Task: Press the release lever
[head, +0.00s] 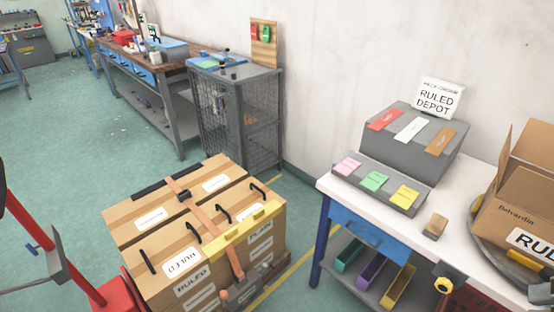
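No part is marked as the release lever, so I cannot tell which one it is. A yellow bar (241,226) lies along the front top edge. Low on the front, at the strap's lower end, is a grey fitting with a brown knob (224,296), partly near the picture's bottom edge. My gripper is not in view.
A white-topped table (459,216) on the right bears coloured cards on grey stands, a "RULED DEPOT" sign (437,98) and an open carton (510,215). A red frame (40,240) stands at left. A wire cage cabinet (238,120) stands behind. Green floor is free at left.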

